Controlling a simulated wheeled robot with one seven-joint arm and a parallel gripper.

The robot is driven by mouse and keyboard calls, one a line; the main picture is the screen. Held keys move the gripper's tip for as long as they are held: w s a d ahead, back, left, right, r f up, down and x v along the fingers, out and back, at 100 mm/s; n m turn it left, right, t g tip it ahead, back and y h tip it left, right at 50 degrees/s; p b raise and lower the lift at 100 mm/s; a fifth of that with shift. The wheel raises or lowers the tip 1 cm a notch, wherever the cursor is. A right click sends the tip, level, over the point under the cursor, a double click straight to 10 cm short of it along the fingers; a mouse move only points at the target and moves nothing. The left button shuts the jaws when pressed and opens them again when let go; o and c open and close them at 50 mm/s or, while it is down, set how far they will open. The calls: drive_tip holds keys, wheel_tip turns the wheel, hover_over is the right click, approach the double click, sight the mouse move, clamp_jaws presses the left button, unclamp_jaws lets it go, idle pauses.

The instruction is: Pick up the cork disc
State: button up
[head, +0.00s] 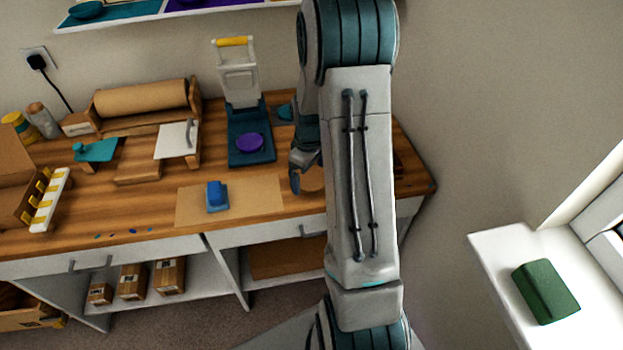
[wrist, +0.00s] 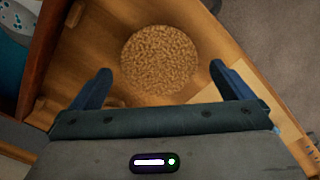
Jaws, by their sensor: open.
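The cork disc (wrist: 159,60) is round, brown and speckled, and lies on the wooden worktop. In the wrist view it sits just beyond and between the fingertips of my gripper (wrist: 160,80), with a gap on each side. My gripper is open and empty. In the head view my gripper (head: 296,172) is low over the right part of the worktop, and my arm hides much of it. Part of the cork disc (head: 312,180) shows beside the gripper there.
A brown sheet (head: 245,208) with a blue block (head: 216,196) lies left of my gripper. A dark teal press (head: 250,150) with a purple disc (head: 249,142) stands behind it. A wooden edge (wrist: 48,50) runs along the left in the wrist view.

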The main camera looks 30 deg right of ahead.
drive_tip(key=shift+f, duration=0.25)
idle(0.4)
drive_tip(key=c, duration=1)
